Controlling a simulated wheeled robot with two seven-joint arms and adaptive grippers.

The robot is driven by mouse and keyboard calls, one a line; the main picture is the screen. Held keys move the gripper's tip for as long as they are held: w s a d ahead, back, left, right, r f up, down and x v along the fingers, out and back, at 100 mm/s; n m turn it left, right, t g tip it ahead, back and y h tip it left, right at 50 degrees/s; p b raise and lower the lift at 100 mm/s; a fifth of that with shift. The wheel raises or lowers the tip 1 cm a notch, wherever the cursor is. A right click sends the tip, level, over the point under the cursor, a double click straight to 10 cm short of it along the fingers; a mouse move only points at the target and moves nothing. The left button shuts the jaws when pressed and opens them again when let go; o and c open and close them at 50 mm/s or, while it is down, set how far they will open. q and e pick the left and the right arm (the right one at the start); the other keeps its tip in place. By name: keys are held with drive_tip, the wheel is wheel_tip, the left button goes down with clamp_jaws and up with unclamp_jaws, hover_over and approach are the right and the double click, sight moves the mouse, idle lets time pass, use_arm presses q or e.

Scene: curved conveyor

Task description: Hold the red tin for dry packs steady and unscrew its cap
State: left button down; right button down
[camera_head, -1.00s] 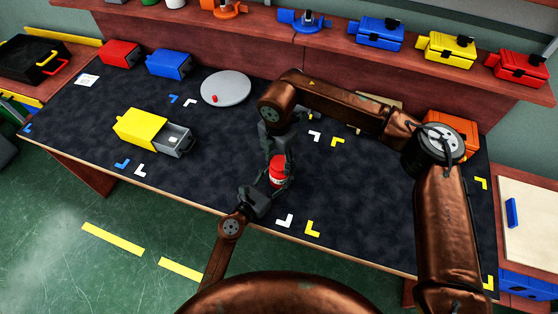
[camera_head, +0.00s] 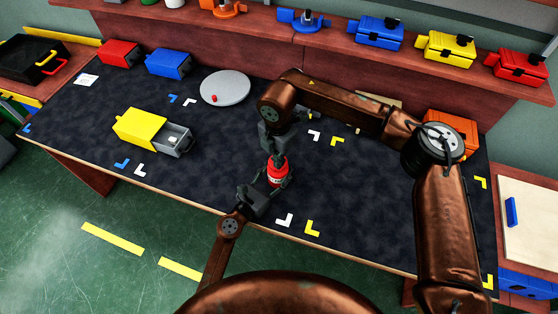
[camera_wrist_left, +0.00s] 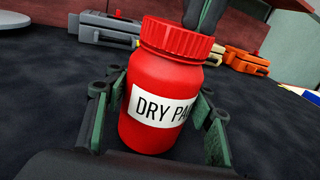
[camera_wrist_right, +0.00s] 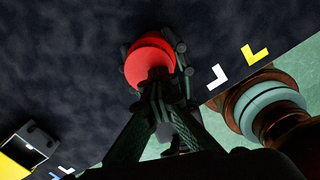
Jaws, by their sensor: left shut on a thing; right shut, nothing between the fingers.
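The red tin (camera_head: 278,174) stands upright near the front middle of the dark mat. The left wrist view shows its white "DRY PA…" label (camera_wrist_left: 158,107) and the ridged red cap (camera_wrist_left: 178,40) sitting on top. My left gripper (camera_head: 272,184) is shut around the tin's body, one finger on each side. My right gripper (camera_head: 276,155) is shut and empty, pointing down just above the cap. In the right wrist view its closed fingertips (camera_wrist_right: 158,76) overlap the red cap (camera_wrist_right: 149,55); whether they touch it I cannot tell.
A yellow box with an open grey drawer (camera_head: 140,128) lies to the left. A grey round plate (camera_head: 226,88) with a small red piece is behind. Red (camera_head: 120,53) and blue (camera_head: 168,63) boxes stand at the back left. The mat right of the tin is mostly clear.

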drive_tip(key=shift+f, duration=0.15)
drive_tip(key=n, duration=0.6)
drive_tip(key=shift+w+d, duration=0.2)
drive_tip(key=shift+d, duration=0.15)
drive_tip(key=n, duration=0.3)
drive_tip(key=shift+w+d+n, duration=0.2)
drive_tip(key=shift+d+n, duration=0.05)
drive_tip(key=shift+n, duration=0.05)
drive_tip(key=n, duration=0.5)
drive_tip(key=shift+w+d+n, duration=0.15)
drive_tip(key=shift+w+n, duration=0.15)
drive_tip(key=shift+w, duration=0.1)
drive_tip(key=n, duration=0.5)
drive_tip(key=shift+w+n, duration=0.3)
drive_tip(key=shift+w, duration=0.05)
drive_tip(key=n, duration=0.3)
drive_tip(key=shift+w+a+n+g, duration=0.2)
drive_tip(key=shift+n+g, duration=0.1)
drive_tip(key=shift+n, duration=0.1)
drive_tip(key=n, duration=0.3)
drive_tip(key=shift+w+a+n, duration=0.15)
drive_tip(key=shift+n, duration=0.25)
drive_tip(key=n, duration=0.3)
drive_tip(key=shift+w+a+n, duration=0.1)
drive_tip(key=shift+a+n, duration=0.15)
drive_tip(key=shift+n, duration=0.15)
drive_tip(key=n, duration=0.3)
drive_tip(key=shift+a+n, duration=0.25)
drive_tip(key=shift+n, duration=0.15)
